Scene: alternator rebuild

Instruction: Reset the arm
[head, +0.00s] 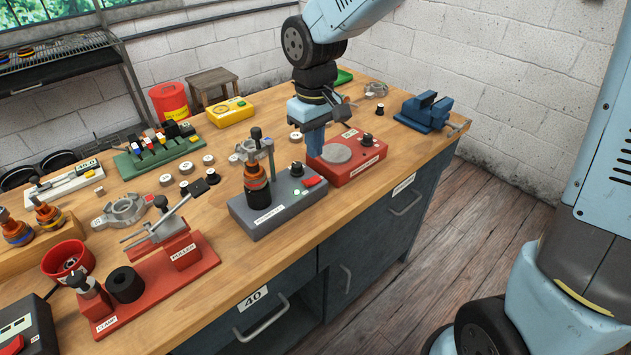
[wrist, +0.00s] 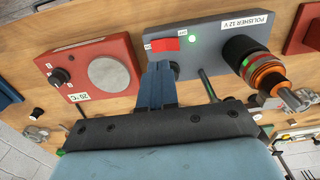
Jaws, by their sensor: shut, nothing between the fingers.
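My gripper (head: 315,145) points down over the bench, with its blue fingers together and nothing between them. It is between the grey polisher (head: 278,203) and the red heater box with a round plate (head: 345,160).
The red puller and clamp base (head: 160,290) is at the front left. A blue vise (head: 424,112) sits at the bench's right end. A green rack (head: 160,155), yellow meter (head: 230,112) and several small round parts occupy the back. Bare wood (head: 215,230) shows left of the polisher.

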